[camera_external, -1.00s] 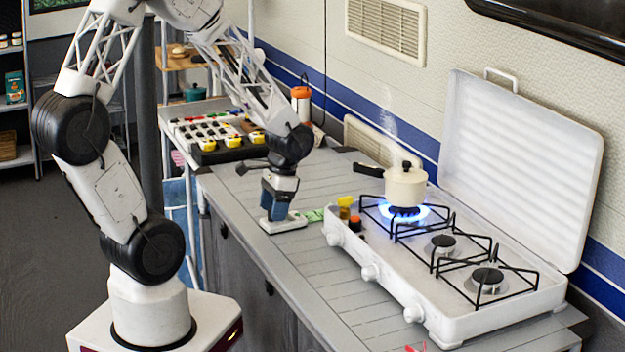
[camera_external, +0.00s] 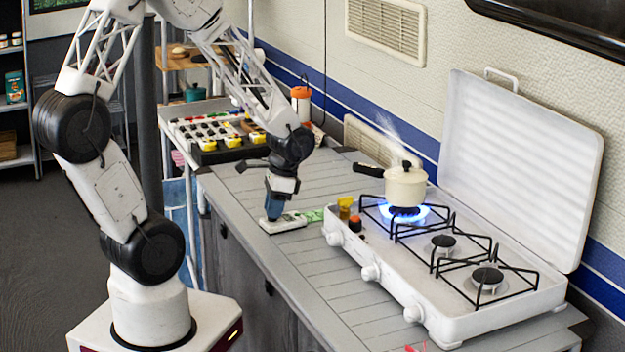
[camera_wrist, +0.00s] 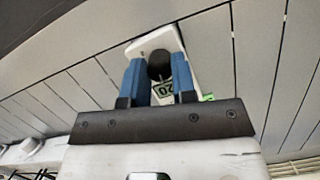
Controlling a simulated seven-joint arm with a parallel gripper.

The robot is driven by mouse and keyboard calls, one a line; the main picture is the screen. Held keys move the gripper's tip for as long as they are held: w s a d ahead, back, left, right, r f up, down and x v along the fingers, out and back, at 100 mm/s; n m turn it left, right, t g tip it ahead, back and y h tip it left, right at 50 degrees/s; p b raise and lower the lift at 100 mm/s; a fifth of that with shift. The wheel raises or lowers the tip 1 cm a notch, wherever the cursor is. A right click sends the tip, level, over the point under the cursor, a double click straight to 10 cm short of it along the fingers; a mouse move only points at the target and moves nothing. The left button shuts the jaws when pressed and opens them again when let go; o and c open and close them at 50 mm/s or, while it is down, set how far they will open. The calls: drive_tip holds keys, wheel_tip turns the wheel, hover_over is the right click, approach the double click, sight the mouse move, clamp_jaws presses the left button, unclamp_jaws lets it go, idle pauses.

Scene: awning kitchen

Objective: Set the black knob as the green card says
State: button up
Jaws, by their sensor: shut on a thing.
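A small white device (camera_external: 284,224) lies on the counter near its front edge. In the wrist view the device (camera_wrist: 152,38) carries a round black knob (camera_wrist: 159,66) and a small display (camera_wrist: 165,88) with dark digits, seen upside down, perhaps 20. My gripper (camera_external: 275,212) points down over the device. Its blue fingers (camera_wrist: 159,72) are shut on the black knob, one on each side. The green card (camera_external: 314,215) lies flat beside the device, toward the stove; its writing is too small to read. Only its edge (camera_wrist: 208,97) shows in the wrist view.
A white gas stove (camera_external: 450,318) with its lid up stands to the right. A cream pot (camera_external: 405,188) steams over a lit blue burner. Yellow and orange-black small items (camera_external: 345,204) stand at its near corner. The counter left of the stove is mostly clear.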

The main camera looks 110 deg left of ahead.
drive_tip(key=m, duration=0.3)
drive_tip(key=shift+d+m+y, duration=0.1)
drive_tip(key=shift+m+y, duration=0.3)
drive_tip(key=m+y, duration=0.1)
drive_tip(key=m, duration=0.3)
drive_tip(key=shift+d, duration=0.1)
drive_tip(key=shift+m+y, duration=0.3)
drive_tip(key=shift+m, duration=0.7)
drive_tip(key=m, duration=0.2)
drive_tip(key=shift+m+y, duration=0.3)
drive_tip(key=m, duration=0.3)
drive_tip(key=shift+d+m+y, duration=0.1)
drive_tip(key=shift+m+y, duration=0.2)
